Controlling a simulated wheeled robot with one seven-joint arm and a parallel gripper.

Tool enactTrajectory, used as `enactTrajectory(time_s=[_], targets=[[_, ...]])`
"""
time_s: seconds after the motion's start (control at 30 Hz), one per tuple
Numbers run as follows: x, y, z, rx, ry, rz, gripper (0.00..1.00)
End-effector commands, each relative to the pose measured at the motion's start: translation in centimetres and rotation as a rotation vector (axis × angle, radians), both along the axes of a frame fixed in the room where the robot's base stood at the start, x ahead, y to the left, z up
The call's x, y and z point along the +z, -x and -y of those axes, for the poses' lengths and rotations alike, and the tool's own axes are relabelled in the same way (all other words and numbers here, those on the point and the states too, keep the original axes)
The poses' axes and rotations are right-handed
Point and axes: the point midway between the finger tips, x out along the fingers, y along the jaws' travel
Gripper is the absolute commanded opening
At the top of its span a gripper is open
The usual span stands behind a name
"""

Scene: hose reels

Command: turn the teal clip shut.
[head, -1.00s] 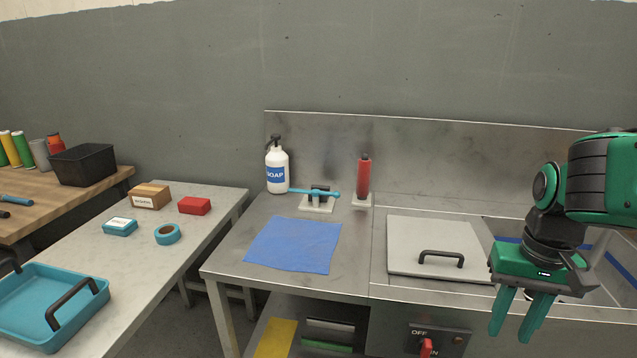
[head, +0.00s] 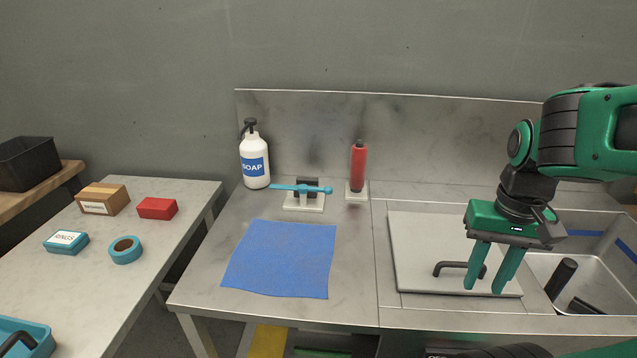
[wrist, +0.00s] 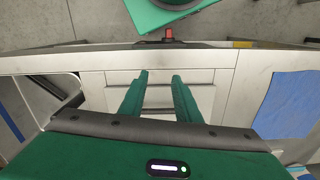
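The teal clip (head: 310,189) is a long thin teal bar lying level across a black holder on a white base (head: 304,203), at the back of the steel counter. A red upright handle (head: 358,168) stands on its own small white base to its right. My gripper (head: 484,290) is open and empty, fingers pointing down, over the grey lid to the right and front of the clip. The gripper's two green fingers also show apart in the wrist view (wrist: 160,77), with nothing between them. The clip is not visible in the wrist view.
A white soap bottle (head: 254,158) stands just left of the clip. A blue cloth (head: 280,259) lies in front of it. A grey lid with a black handle (head: 415,234) lies beside a sink (head: 598,262). A side table (head: 130,285) holds boxes and tape.

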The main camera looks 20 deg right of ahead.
Motion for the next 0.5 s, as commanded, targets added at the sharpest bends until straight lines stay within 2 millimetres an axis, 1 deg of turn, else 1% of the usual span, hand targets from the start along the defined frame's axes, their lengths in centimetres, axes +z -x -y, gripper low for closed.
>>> enactTrajectory(time_s=[0.03,0.07,0.1,0.17,0.23,0.27,0.37,0.4,0.47,0.5], targets=[[0.0,-0.1,0.0,0.002,0.0,0.0,0.3],[0.5,0.7,0.0,0.009,0.001,0.009,0.3],[0.8,0.6,0.1,0.022,0.003,0.016,0.3],[1.3,-0.4,0.2,0.061,0.01,0.018,0.3],[2.2,-2.5,0.6,0.142,0.022,0.02,0.3],[2.6,-3.8,0.7,0.187,0.029,0.022,0.3],[4.5,-8.9,0.5,0.377,0.056,0.029,0.3],[5.1,-11.2,0.1,0.464,0.067,0.032,0.3],[6.1,-14.8,-0.7,0.598,0.085,0.037,0.3],[6.7,-17.1,-1.4,0.686,0.096,0.04,0.3]])
